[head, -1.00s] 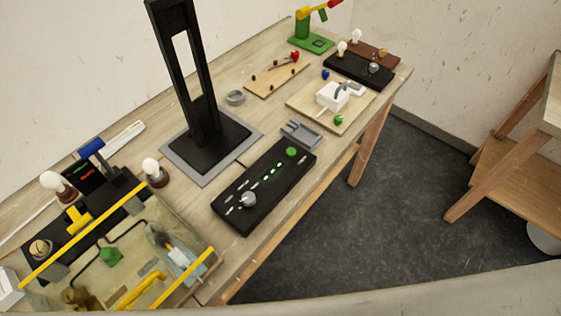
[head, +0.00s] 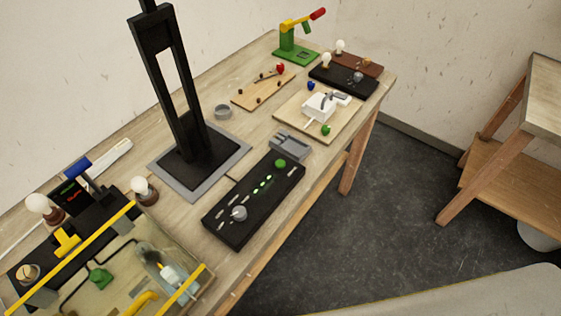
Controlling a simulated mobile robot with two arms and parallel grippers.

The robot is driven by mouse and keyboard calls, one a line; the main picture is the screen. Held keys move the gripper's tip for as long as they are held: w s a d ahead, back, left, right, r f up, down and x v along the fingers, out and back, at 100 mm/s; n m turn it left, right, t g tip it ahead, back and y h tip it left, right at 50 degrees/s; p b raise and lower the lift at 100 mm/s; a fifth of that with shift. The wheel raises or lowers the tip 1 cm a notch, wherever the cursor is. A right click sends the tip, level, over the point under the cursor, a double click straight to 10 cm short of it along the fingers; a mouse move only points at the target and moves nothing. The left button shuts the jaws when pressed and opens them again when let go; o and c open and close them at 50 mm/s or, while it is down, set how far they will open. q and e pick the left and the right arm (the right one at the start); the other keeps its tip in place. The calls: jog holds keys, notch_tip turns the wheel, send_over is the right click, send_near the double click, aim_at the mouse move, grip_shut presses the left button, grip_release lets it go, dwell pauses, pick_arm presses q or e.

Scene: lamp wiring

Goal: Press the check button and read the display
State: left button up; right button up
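A black control box (head: 232,232) lies on the workbench in the middle of the head view. It has a round green button (head: 280,163) at its far end, a row of lit green marks (head: 263,184) and a silver knob (head: 239,213) at its near end. A small dark screen with red and green marks (head: 70,194) stands at the left; its text is too small to read. I cannot tell which one is the check button or the display. Neither of my grippers is in view.
A tall black frame (head: 152,70) rises from a grey base behind the box. A clear bin with yellow rims (head: 75,255) stands at the lower left. A small grey tray (head: 291,146) and a wooden board (head: 290,111) lie beyond the box. Open floor (head: 380,220) is at the right.

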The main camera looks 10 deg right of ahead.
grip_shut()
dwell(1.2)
